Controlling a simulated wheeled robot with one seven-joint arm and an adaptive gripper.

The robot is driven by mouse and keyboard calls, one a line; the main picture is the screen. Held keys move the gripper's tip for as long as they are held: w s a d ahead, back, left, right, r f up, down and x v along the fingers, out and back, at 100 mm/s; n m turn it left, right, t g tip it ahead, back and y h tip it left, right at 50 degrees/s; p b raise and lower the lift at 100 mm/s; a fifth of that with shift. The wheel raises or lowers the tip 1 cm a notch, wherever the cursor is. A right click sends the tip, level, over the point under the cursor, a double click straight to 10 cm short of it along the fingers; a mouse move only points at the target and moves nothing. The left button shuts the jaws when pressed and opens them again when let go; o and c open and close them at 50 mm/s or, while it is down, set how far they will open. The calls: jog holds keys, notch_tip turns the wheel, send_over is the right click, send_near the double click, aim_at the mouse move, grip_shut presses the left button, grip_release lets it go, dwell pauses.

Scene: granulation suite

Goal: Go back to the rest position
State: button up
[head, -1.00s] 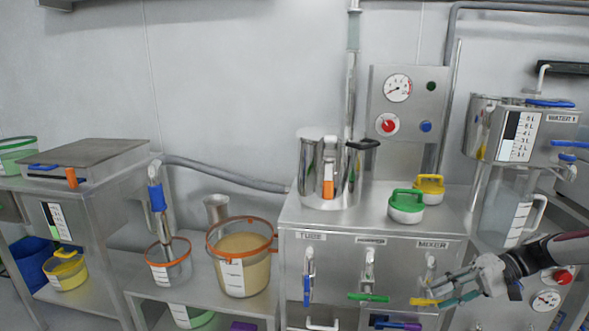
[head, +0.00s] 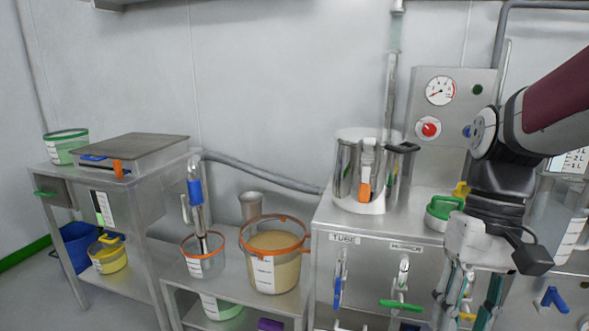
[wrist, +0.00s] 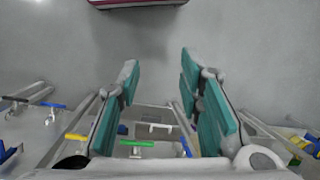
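My gripper (head: 468,300) hangs pointing down in front of the right part of the steel cabinet in the head view, with my arm reaching in from the right. In the wrist view my gripper (wrist: 160,100) has its two teal fingers well apart with nothing between them. Below and beyond the fingers in the wrist view are a green handle (wrist: 136,143) and a yellow handle (wrist: 76,137). The gripper covers part of the cabinet's front in the head view.
The steel cabinet (head: 330,262) carries a steel pot (head: 350,180) and a green-lidded container (head: 440,208). A blue-handled valve (head: 338,290) and a green-handled valve (head: 400,305) stick out of its front. A tan-filled bucket (head: 272,280) stands on the low bench. Bare floor shows at the lower left.

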jog(key=s+a+t+h, duration=0.2)
jog(key=s+a+t, duration=0.1)
jog(key=s, duration=1.2)
notch_tip(320, 180, up, 26)
jog(key=t+p, duration=0.4)
jog(key=p, duration=2)
jog(key=shift+w+d+n, duration=0.15)
jog(key=shift+d+n, duration=0.25)
